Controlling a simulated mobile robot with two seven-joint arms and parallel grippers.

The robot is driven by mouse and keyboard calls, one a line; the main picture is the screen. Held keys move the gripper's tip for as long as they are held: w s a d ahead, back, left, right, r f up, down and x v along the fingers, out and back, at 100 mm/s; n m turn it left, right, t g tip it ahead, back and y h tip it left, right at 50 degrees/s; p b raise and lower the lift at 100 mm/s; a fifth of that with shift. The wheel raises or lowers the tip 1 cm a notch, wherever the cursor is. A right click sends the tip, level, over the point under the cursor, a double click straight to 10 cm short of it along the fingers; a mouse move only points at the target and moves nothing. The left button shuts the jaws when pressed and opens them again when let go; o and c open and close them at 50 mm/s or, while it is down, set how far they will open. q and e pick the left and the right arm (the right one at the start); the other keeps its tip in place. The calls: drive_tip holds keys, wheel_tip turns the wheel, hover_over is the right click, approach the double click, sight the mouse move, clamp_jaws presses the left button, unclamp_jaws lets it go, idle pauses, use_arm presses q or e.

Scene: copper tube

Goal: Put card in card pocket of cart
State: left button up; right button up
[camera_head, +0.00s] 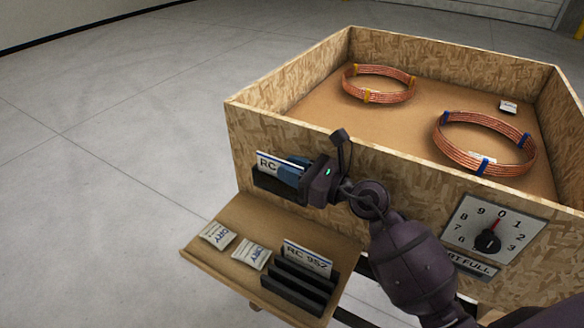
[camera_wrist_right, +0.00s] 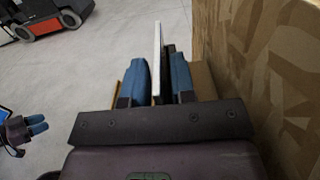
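A white card with a blue stripe and the letters RC (camera_head: 266,162) stands upright in the black card pocket (camera_head: 272,184) on the cart's (camera_head: 245,125) front wall. My right gripper (camera_head: 290,174) is at the right end of this card and covers the rest of its text. In the right wrist view the card (camera_wrist_right: 157,55) shows edge-on between the two blue fingertips (camera_wrist_right: 160,82), with a small gap beside it, so the gripper looks slightly open. The pocket's black edge shows there beside the card. My left gripper (camera_wrist_right: 37,125) shows only at the left edge of the right wrist view, small, apparently empty.
A shelf (camera_head: 205,262) below the pocket holds a black rack (camera_head: 295,285) with a card RC 952 (camera_head: 307,259) and two DRY packets (camera_head: 218,235). Copper coils (camera_head: 378,84) and (camera_head: 484,143) lie in the cart. A dial (camera_head: 488,240) is on its front. An orange vehicle (camera_wrist_right: 45,17) stands behind.

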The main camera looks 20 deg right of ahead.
use_arm(q)
drive_tip(key=shift+s+f, duration=0.1)
drive_tip(key=shift+s, duration=0.15)
use_arm(e)
drive_tip(key=shift+o, duration=0.4)
drive_tip(key=shift+r, duration=0.15)
drive_tip(key=shift+s+d, duration=0.1)
use_arm(q)
drive_tip(key=shift+w, duration=0.35)
use_arm(e)
drive_tip(key=v, duration=0.7)
use_arm(q)
drive_tip(key=shift+s, duration=0.25)
use_arm(e)
drive_tip(key=shift+s, duration=0.1)
use_arm(q)
drive_tip(key=shift+s, duration=0.1)
use_arm(e)
drive_tip(key=shift+s, duration=0.1)
